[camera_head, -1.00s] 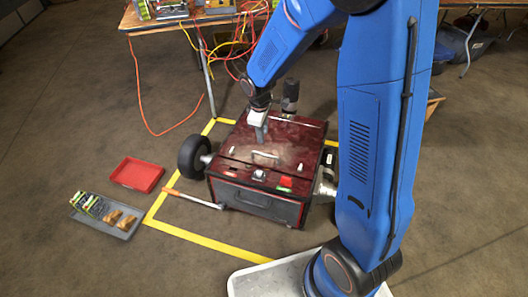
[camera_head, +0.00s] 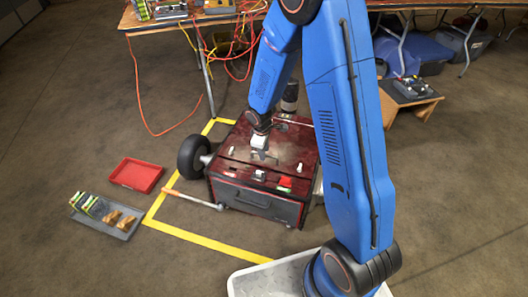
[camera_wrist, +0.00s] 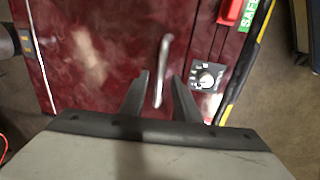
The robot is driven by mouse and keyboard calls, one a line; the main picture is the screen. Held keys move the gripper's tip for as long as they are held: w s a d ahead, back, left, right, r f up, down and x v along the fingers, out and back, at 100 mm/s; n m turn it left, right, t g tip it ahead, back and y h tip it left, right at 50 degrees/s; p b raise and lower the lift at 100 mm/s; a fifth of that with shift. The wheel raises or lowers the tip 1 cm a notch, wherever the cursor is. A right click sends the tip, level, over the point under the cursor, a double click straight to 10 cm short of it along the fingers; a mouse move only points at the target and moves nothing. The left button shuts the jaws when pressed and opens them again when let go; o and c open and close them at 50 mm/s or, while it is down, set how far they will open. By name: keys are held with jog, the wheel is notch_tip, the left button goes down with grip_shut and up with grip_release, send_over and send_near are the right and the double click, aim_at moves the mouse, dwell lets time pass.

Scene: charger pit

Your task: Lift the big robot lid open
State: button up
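The big robot (camera_head: 258,200) is a dark red box with a grey front, standing on the floor inside yellow tape. Its lid (camera_head: 232,152) is the dark red top and lies flat and closed. In the wrist view the lid (camera_wrist: 95,50) fills most of the picture, with a silver bar handle (camera_wrist: 163,65) standing on it. My gripper (camera_wrist: 160,100) is open, one finger on each side of the handle's near end. Whether the fingers touch it I cannot tell. In the head view my gripper (camera_head: 260,152) is over the lid's middle and hides the handle.
A black wheel (camera_head: 193,157) and a lever with an orange grip (camera_head: 190,199) stick out at the robot's left. A red tray (camera_head: 136,174) and a grey tray with parts (camera_head: 105,217) lie farther left. A dark cylinder (camera_head: 290,97) stands behind. A knob (camera_wrist: 206,78) is right of the handle.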

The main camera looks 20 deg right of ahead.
jog(key=shift+f, duration=0.1)
grip_shut()
dwell(0.3)
jog(key=w+d+r+g+y, duration=0.2)
jog(key=w+d+r+g, duration=0.15)
jog(key=w+r, duration=0.4)
jog(key=w+d+r+g+y, duration=0.2)
jog(key=w+d+r+g, duration=0.15)
jog(key=r, duration=0.75)
jog(key=w+d+r, duration=0.4)
jog(key=w+d, duration=0.2)
jog(key=w, duration=0.2)
jog(key=shift+w+d+r+t, duration=0.25)
jog(key=shift+w+d+t, duration=0.15)
